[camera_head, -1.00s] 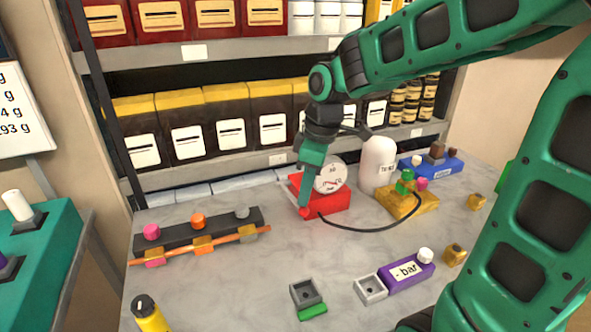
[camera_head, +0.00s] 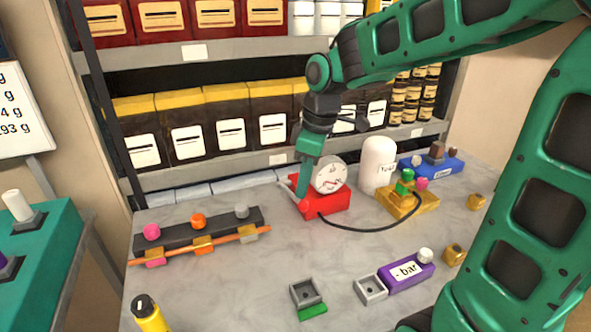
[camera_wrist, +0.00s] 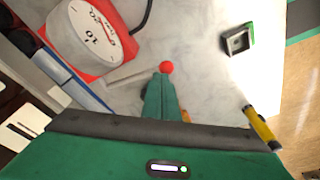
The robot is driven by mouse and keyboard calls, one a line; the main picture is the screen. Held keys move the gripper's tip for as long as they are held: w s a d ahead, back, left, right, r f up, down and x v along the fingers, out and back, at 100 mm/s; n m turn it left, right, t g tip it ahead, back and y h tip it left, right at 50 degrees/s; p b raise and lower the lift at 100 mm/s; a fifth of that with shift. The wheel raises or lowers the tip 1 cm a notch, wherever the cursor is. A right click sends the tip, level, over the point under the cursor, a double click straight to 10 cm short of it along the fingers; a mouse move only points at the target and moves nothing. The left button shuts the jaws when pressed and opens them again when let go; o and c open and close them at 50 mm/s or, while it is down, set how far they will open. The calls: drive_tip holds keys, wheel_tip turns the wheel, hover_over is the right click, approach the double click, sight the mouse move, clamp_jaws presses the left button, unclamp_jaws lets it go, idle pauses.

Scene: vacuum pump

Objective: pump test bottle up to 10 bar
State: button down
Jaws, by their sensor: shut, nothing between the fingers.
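The red pump (camera_head: 330,206) with its round white dial gauge (camera_head: 329,174) stands at the back middle of the table. In the wrist view the gauge (camera_wrist: 90,32) shows a "10" mark; I cannot read the needle surely. A grey lever with a red ball end (camera_wrist: 166,67) extends from the pump. My gripper (camera_head: 303,204) is shut and empty, pointing down beside the pump's left front. In the wrist view its fingertips (camera_wrist: 160,76) are close to the red ball; I cannot tell whether they touch. The white test bottle (camera_head: 378,158) stands upright right of the pump.
A black hose (camera_head: 368,230) runs from the pump to a yellow block (camera_head: 407,205) with green and pink knobs. A dark rack (camera_head: 190,229) with coloured knobs lies left. A purple "- bar" block (camera_head: 405,273) is front right. The table's middle is mostly clear.

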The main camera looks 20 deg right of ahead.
drive_tip(key=w+r, duration=0.5)
drive_tip(key=r, duration=0.1)
drive_tip(key=shift+w+r, duration=0.2)
drive_tip(key=shift+r, duration=0.05)
idle(0.9)
drive_tip(key=shift+r, duration=0.1)
drive_tip(key=shift+w+r, duration=1.65)
drive_tip(key=shift+r, duration=0.2)
